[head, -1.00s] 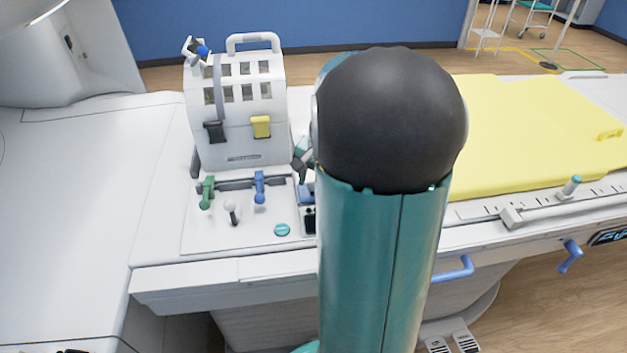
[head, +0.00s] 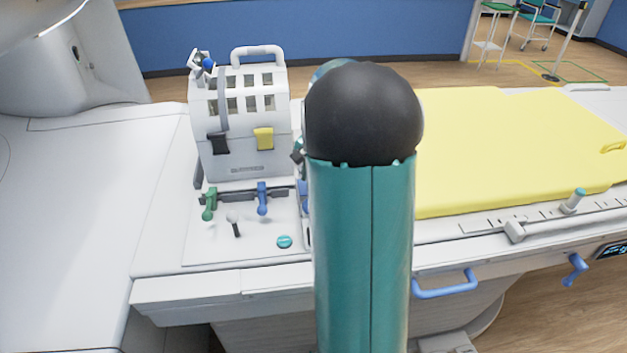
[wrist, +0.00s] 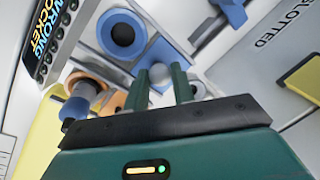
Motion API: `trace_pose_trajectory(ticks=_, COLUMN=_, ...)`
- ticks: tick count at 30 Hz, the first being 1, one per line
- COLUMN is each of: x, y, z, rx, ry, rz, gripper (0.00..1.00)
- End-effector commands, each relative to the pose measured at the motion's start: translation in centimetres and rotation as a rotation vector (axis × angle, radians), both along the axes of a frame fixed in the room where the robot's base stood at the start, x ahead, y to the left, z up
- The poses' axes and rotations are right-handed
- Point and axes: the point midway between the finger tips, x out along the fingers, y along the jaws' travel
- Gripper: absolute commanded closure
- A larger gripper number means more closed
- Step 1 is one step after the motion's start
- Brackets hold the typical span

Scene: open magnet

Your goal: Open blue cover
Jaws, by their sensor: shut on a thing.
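In the wrist view a blue cover-like piece (wrist: 121,34) surrounds a dark round opening, just beyond my fingers. My gripper (wrist: 161,84) has its two green fingers close around a small pale round knob (wrist: 158,71). I cannot tell whether the knob belongs to the blue piece. In the head view a sliver of a blue part (head: 304,196) shows at the edge of my arm. The arm hides my gripper and most of that part there.
A white slotted box (head: 240,125) with black and yellow latches stands on the bench. Green (head: 209,204) and blue (head: 262,199) levers stand before it. A yellow pad (head: 510,145) lies right. The wrist view shows a "WRONG POCKET" label (wrist: 50,40) and orange-ringed part (wrist: 88,88).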

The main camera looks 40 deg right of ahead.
Motion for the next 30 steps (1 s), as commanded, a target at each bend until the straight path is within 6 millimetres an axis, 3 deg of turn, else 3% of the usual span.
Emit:
trace_pose_trajectory(ticks=5, x=0.0, y=0.0, z=0.1, rx=-0.001, ry=-0.002, rz=0.0, gripper=1.0)
trace_pose_trajectory(ticks=6, x=0.0, y=0.0, z=0.1, rx=-0.001, ry=-0.002, rz=0.0, gripper=0.67)
trace_pose_trajectory(ticks=9, x=0.0, y=0.0, z=0.1, rx=-0.001, ry=-0.001, rz=0.0, gripper=0.54)
trace_pose_trajectory(ticks=20, x=-0.1, y=0.0, z=0.7, rx=-0.003, ry=-0.002, rz=0.0, gripper=0.54)
trace_pose_trajectory(ticks=23, x=-0.3, y=-0.1, z=1.9, rx=-0.003, ry=-0.003, rz=0.0, gripper=0.54)
trace_pose_trajectory(ticks=30, x=-1.2, y=-0.5, z=6.9, rx=-0.003, ry=-0.005, rz=-0.001, gripper=0.54)
